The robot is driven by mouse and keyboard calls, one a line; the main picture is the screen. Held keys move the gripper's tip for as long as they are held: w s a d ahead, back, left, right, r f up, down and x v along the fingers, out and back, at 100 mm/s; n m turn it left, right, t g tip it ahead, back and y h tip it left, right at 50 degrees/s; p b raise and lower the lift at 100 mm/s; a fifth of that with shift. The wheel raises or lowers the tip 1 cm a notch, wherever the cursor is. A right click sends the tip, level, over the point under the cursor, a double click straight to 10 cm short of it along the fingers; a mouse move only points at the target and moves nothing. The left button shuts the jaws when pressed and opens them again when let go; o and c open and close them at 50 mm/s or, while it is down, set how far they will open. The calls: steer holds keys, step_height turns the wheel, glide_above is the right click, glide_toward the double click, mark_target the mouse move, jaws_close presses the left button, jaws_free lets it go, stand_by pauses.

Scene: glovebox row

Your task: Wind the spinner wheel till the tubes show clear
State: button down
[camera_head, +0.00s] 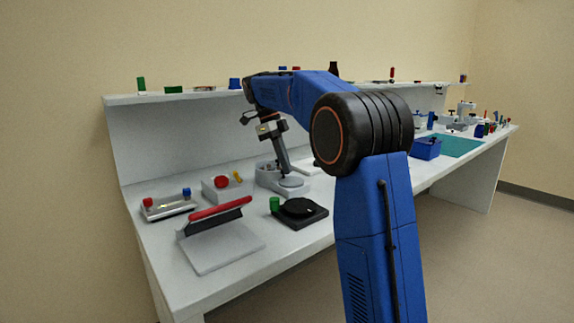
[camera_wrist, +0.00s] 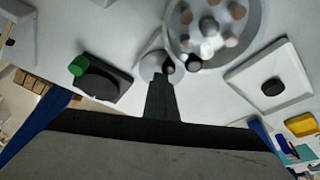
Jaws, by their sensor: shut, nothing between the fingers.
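The spinner (camera_head: 268,174) is a grey device on the bench, left of centre in the head view. In the wrist view its round bowl (camera_wrist: 232,50) holds several tubes (camera_wrist: 208,26); most look cloudy brown or pinkish, with some pale. A pale round wheel (camera_head: 291,183) is at its front, and it shows in the wrist view (camera_wrist: 147,67) with a dark knob (camera_wrist: 168,64) at its edge. My gripper (camera_head: 285,168) points down over the wheel; in the wrist view (camera_wrist: 160,82) its shut, empty fingers are beside the knob. I cannot tell whether they touch it.
A black round-topped device (camera_head: 300,209) with a green knob (camera_head: 275,203) sits in front of the spinner. A red-edged panel stand (camera_head: 222,254) and a red-and-blue-knobbed box (camera_head: 168,208) are left. A white tray (camera_wrist: 240,80) with a black puck (camera_wrist: 272,87) lies beside the bowl.

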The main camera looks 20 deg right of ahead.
steer(key=shift+w+a+m, duration=0.15)
steer(key=shift+w+m, duration=0.15)
steer(key=shift+w, duration=0.05)
stand_by(1.0)
steer(key=shift+s, duration=0.2)
stand_by(1.2)
